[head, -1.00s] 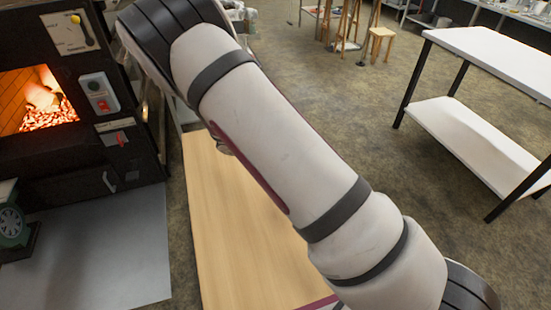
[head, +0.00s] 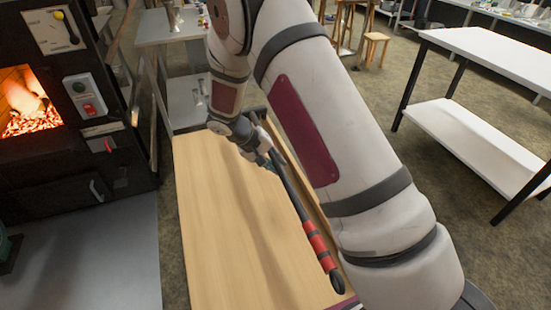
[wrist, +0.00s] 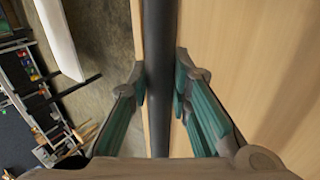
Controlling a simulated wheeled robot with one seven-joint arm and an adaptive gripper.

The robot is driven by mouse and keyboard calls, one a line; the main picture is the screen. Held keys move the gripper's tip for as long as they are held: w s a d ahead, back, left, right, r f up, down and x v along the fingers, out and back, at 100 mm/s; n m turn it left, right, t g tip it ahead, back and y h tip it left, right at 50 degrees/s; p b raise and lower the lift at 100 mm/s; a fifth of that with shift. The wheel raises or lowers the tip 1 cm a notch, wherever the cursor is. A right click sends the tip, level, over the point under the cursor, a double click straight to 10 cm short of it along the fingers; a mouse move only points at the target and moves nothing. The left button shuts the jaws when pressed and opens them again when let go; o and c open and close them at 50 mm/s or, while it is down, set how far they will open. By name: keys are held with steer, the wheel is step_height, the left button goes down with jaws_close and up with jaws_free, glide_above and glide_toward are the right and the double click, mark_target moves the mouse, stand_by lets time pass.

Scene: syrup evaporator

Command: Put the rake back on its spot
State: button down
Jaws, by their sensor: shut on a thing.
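The rake (head: 314,238) shows as a long dark shaft with red bands near its lower end and a black tip. It slants above the right side of the wooden tabletop (head: 210,230). My gripper (head: 264,156) is shut on the shaft near its upper visible part. In the wrist view, the dark shaft (wrist: 158,60) runs straight between the teal fingers of my gripper (wrist: 160,88). I cannot tell whether the rake touches the tabletop.
A black firebox (head: 60,110) with a glowing opening stands at the left. A grey metal sheet (head: 100,255) lies in front of it. A metal table (head: 160,28) stands beyond the wooden top. A white two-tier table (head: 480,125) is at the right, with open floor between.

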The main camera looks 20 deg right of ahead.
steer(key=shift+f+b, duration=1.35)
steer(key=shift+f, duration=1.15)
steer(key=shift+c, duration=1.9)
jaws_free()
steer(key=d+p+v, duration=0.1)
steer(key=p+v, duration=0.4)
steer(key=v, duration=0.7)
steer(key=shift+a+r, duration=0.25)
steer(key=shift+r, duration=0.35)
